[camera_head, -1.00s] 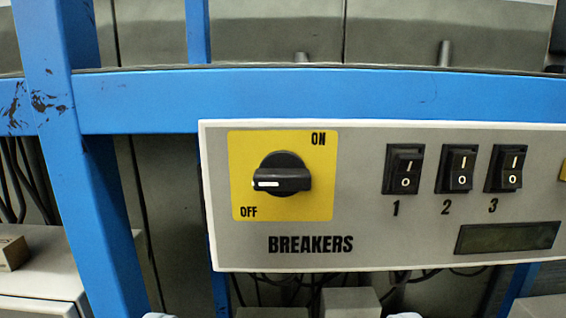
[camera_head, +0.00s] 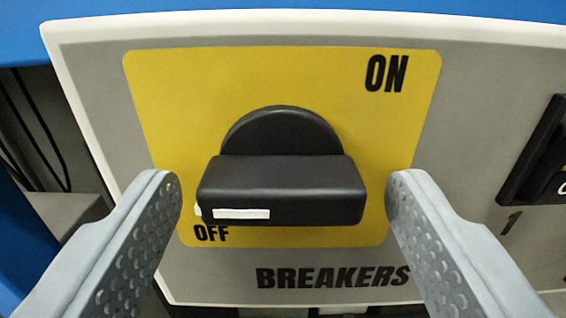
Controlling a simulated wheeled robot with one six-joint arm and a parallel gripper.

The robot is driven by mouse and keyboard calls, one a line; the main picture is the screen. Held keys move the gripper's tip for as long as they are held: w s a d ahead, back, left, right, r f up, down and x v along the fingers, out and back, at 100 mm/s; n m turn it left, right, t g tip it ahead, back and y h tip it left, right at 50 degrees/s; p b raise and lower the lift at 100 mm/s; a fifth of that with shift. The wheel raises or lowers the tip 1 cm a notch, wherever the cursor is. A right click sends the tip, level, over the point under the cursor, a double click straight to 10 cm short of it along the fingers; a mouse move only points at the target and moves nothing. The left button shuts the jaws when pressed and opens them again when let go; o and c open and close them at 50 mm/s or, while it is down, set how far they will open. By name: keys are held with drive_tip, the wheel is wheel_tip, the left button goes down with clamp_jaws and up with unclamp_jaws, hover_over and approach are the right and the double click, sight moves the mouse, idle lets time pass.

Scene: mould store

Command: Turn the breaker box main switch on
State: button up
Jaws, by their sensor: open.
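The breaker box (camera_head: 215,270) is a pale grey panel with a white rim and the word BREAKERS low on it. Its main switch (camera_head: 281,182) is a black rotary knob on a yellow plate (camera_head: 170,85). The knob's handle lies level, with its white mark at the left end beside the word OFF. ON is printed at the plate's upper right. My gripper (camera_head: 286,196) is open, with one finger left of the handle and one right of it. Small gaps show between handle and fingertips in the picture; how deep the tips reach is unclear.
A black rocker switch (camera_head: 545,165), marked 1 below, stands at the right edge, beyond my right finger. A blue frame bar (camera_head: 290,5) runs above the panel. Dark cables (camera_head: 35,130) hang left of the panel.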

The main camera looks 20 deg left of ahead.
drive_tip(key=shift+w, duration=0.15)
drive_tip(key=c, duration=1)
